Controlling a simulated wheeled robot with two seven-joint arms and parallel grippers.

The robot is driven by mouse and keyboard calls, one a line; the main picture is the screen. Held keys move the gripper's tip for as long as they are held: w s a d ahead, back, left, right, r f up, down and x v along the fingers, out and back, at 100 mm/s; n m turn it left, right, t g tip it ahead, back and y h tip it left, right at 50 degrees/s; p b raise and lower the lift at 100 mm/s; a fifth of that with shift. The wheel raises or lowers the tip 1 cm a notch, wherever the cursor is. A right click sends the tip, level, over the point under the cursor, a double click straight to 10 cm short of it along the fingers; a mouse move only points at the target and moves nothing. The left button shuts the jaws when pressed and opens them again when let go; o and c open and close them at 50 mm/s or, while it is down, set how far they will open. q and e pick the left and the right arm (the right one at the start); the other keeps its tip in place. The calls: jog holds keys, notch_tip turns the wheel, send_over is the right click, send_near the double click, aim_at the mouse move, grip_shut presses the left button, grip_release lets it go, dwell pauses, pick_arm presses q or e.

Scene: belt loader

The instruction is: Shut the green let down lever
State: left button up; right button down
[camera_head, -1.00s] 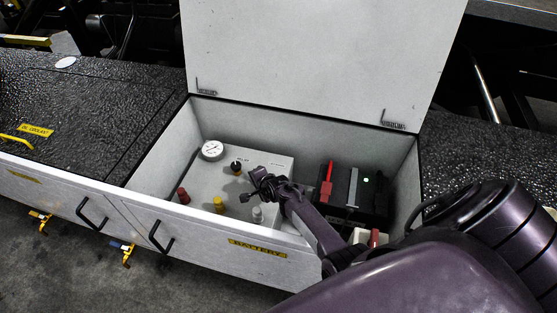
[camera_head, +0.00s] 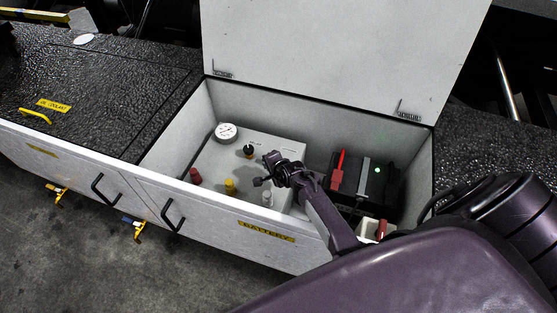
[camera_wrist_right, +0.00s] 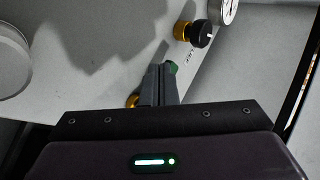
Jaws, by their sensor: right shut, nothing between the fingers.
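The green lever (camera_wrist_right: 174,67) shows only as a small green end just beyond my right fingertips in the right wrist view. The rest of it is hidden behind the fingers, so I cannot tell its angle or whether they touch. In the head view I cannot make it out behind my gripper. My right gripper (camera_wrist_right: 160,84) is shut and empty, low over the light grey control panel (camera_head: 213,160). In the head view the right gripper (camera_head: 264,170) is among the panel's knobs. My left gripper is out of view.
On the panel are a gauge (camera_head: 225,132), a black knob (camera_head: 248,150), a red knob (camera_head: 195,176), a yellow knob (camera_head: 230,187) and a silver knob (camera_head: 267,198). A black unit with a red handle (camera_head: 337,173) stands right. The box walls enclose them; the lid (camera_head: 335,55) is up.

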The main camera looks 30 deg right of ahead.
jog(key=shift+p+v, duration=0.35)
jog(key=shift+v, duration=2.45)
